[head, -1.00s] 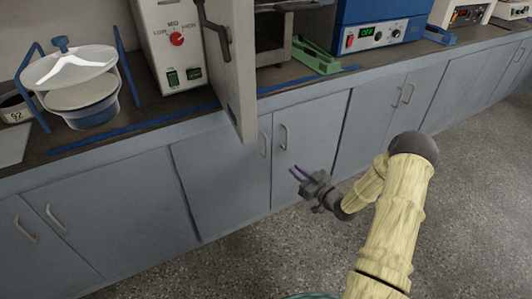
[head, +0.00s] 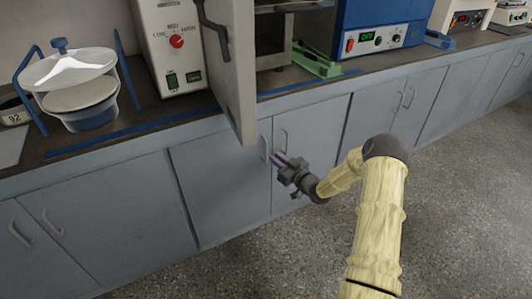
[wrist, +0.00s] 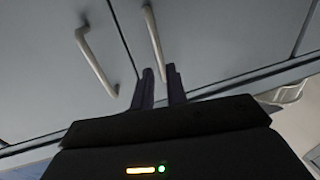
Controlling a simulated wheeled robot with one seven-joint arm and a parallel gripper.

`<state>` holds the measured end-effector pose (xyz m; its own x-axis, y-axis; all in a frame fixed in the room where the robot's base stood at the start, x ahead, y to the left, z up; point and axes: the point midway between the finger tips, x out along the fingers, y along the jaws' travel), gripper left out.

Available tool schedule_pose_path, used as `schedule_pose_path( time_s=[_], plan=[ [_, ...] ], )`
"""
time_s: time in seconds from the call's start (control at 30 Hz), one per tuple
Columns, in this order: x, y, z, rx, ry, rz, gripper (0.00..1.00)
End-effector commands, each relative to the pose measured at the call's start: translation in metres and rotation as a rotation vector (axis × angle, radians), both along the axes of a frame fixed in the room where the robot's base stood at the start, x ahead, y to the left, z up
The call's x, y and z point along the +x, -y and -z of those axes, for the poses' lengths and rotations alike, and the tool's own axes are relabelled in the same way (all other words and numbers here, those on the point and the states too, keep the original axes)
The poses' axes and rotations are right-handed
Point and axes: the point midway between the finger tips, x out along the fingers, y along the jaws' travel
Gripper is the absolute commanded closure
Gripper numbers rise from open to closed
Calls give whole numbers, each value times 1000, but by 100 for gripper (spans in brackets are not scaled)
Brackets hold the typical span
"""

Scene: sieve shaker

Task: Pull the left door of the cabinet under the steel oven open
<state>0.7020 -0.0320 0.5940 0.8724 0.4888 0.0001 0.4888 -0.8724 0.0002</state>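The cabinet under the steel oven (head: 272,52) has two grey doors. The left door (head: 215,185) is shut, with a pale upright bar handle (head: 264,146) near its right edge. The right door (head: 315,150) is shut too, with its handle (head: 284,139) close by. My gripper (head: 278,157) is in front of the doors, its tips just right of and below the left handle. The wrist view seems upside down: the left door's handle (wrist: 153,35) ends in line with the gap between my open, empty fingers (wrist: 159,80); the right door's handle (wrist: 97,62) is beside them. Contact cannot be told.
The oven's open door (head: 232,75) hangs out past the counter edge above the left door. The speckled floor (head: 460,190) is clear.

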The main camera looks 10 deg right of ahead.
Motion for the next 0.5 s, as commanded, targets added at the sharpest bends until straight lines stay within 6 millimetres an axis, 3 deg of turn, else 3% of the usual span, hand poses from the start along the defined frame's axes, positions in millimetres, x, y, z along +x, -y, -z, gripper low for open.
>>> schedule_pose_path(
  time_s=[0.3, 0.5],
  plan=[
    [47, -27, 1, 0, 1, 0, 85],
    [59, -34, 0, 0, 0, 0, 85]
  ],
)
